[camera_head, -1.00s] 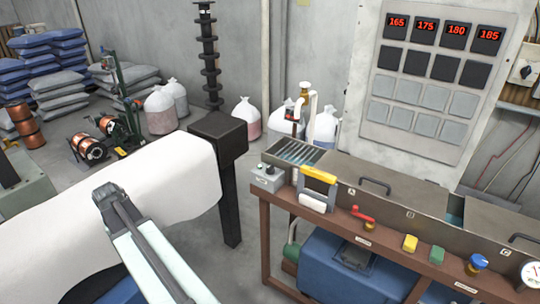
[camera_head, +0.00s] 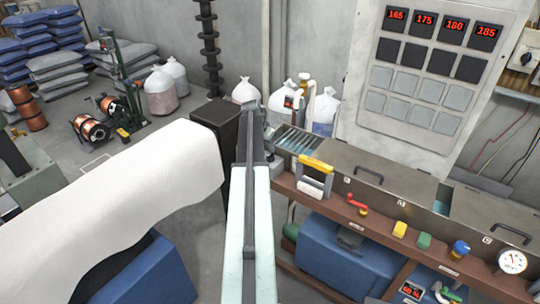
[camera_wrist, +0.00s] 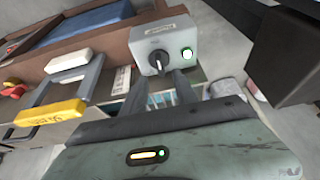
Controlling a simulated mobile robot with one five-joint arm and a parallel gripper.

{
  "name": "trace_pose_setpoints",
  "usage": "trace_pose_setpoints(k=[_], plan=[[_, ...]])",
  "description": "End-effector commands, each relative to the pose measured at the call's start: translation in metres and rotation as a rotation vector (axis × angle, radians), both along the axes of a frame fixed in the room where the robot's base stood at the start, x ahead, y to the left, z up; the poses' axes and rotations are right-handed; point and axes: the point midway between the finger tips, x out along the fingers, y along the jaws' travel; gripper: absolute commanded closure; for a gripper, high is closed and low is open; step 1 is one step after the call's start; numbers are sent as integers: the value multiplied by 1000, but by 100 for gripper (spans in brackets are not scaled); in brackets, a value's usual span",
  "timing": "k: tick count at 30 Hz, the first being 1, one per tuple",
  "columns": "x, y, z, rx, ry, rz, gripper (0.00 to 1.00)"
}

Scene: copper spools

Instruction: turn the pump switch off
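A label on the box appears upside down and is too small to read. In the wrist view, my gripper (camera_wrist: 157,80) is open. Its two dark fingers point at the box, with the knob's end near the gap between their tips. I cannot tell whether the fingers touch the knob. In the head view, my arm hides the switch box, and the fingertips are not clear there.
A brown bench (camera_head: 365,228) carries a yellow-handled part (camera_head: 316,165), a red lever (camera_head: 357,203), yellow and green blocks and a grey trough (camera_head: 400,190). A black post (camera_head: 215,120) and a white sheet (camera_head: 130,190) stand close on the left.

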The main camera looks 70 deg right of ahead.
Motion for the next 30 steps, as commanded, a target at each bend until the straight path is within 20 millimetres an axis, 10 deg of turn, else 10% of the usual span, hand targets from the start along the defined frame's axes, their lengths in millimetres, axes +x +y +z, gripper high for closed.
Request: trace_pose_setpoints(k=[7, 17, 22, 30], plan=[[-3, -17, -49, 0, -1, 1, 65], [-6, -21, -54, 0, 0, 1, 65], [-6, -21, -53, 0, 0, 1, 100], [-7, -21, -54, 1, 0, 9, 100]])
